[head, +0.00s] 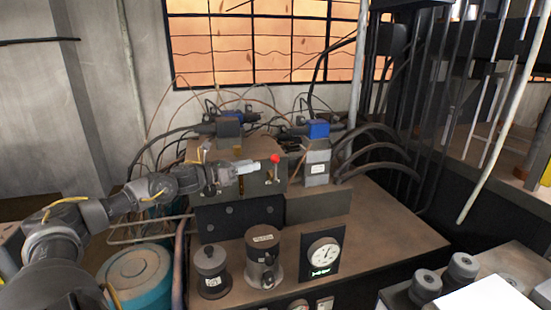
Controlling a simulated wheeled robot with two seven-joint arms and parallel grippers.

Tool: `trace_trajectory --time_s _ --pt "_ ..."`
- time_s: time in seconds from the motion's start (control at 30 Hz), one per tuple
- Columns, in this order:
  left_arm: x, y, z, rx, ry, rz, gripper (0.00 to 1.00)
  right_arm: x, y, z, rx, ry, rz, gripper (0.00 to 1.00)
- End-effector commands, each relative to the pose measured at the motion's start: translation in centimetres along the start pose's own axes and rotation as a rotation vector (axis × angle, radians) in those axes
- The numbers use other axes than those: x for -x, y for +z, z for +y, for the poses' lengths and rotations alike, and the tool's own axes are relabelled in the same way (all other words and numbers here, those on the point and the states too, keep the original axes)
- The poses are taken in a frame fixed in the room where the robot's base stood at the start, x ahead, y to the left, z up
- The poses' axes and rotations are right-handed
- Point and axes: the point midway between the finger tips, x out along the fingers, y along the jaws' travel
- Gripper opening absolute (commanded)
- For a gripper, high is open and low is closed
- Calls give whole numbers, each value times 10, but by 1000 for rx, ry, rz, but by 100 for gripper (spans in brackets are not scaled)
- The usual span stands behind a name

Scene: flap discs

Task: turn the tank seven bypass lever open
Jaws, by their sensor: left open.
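A lever with a red ball knob (275,159) stands on the front face of a dark metal valve block (265,185) in the middle of the head view. Its short stem hangs below the knob. My left gripper (256,166) reaches in from the left in front of the block. Its pale fingertips are open, just left of the knob, with a small gap seen between them. Contact cannot be made out. I cannot read a tank number on the lever. My right gripper is not in view.
A dial gauge (323,254) and two dark cylindrical fittings (211,270) (263,258) stand on the brown bench (385,235) in front. Blue-topped solenoids (319,130) and hoses crowd behind. A teal drum (140,278) stands lower left. The bench's right side is clear.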

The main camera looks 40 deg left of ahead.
Motion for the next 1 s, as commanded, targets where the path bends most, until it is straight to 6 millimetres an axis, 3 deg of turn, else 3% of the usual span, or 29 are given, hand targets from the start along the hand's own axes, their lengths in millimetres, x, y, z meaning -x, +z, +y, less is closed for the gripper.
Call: trace_trajectory --time_s 0.3,0.63,1.0 --pt "-38 8 -2 1 -3 -8 48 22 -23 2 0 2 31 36" --pt "-84 6 -2 1 -2 -5 48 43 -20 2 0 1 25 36" --pt "-96 2 -1 -2 -2 -1 48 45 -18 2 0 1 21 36"
